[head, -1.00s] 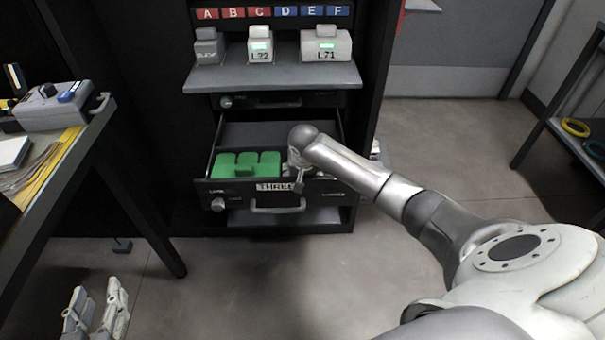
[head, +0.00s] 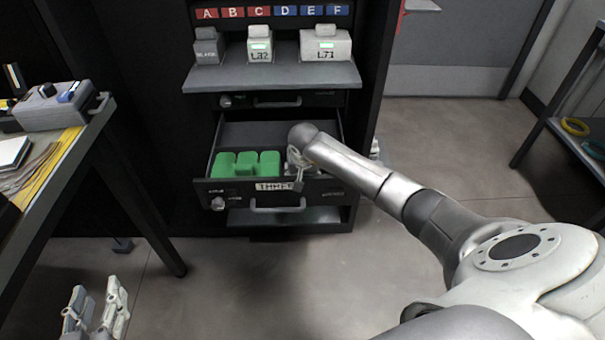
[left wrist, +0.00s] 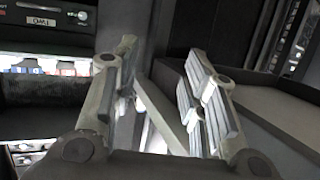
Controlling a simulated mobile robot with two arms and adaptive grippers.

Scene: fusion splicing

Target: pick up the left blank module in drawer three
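Drawer three (head: 268,187) is pulled open in the cabinet in the head view. My right gripper (head: 298,178) is at the right end of the drawer, to the right of the green modules. It is small and partly hidden by my arm, so its fingers are unclear. My left gripper (head: 96,318) is low at the left, over the floor and away from the drawer. In the left wrist view its fingers (left wrist: 160,95) are apart with nothing between them.
A shelf (head: 270,76) above the drawer bears several labelled modules under letters A to F. A closed drawer (head: 320,99) lies between. A table with a grey device (head: 50,108) stands at left, and a rack with rings (head: 575,127) at right. The floor in front is clear.

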